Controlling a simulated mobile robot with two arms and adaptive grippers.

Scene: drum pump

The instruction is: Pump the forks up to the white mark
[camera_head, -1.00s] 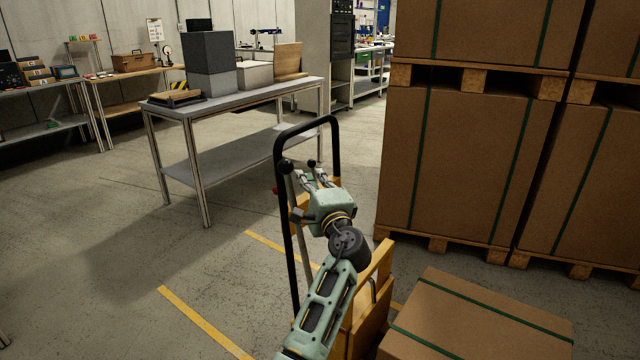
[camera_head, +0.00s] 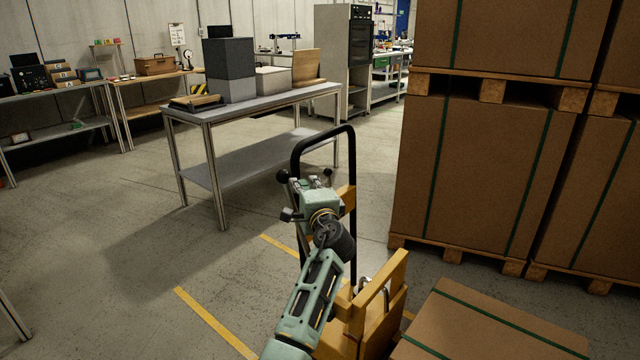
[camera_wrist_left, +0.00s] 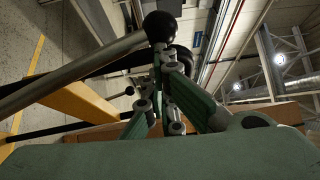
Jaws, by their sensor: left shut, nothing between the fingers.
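A yellow lift truck (camera_head: 384,291) with a black hoop handle (camera_head: 323,135) stands in the middle of the head view. A grey lever with a black ball knob (camera_head: 283,176) shows at its left side. The knob also shows large at the top of the left wrist view (camera_wrist_left: 162,27), with the grey bar (camera_wrist_left: 75,72) running down left. My left gripper (camera_head: 314,181) is shut and empty, just right of the knob. Its green fingers (camera_wrist_left: 168,85) appear close below the knob; I cannot tell whether they touch. The forks and white mark cannot be made out. My right gripper is out of view.
A strapped carton (camera_head: 490,325) sits at the lower right, beside the truck. Tall cartons on pallets (camera_head: 480,170) block the right. A grey table (camera_head: 255,103) stands behind the truck on the left. Floor at the left is free, with yellow lines (camera_head: 215,323).

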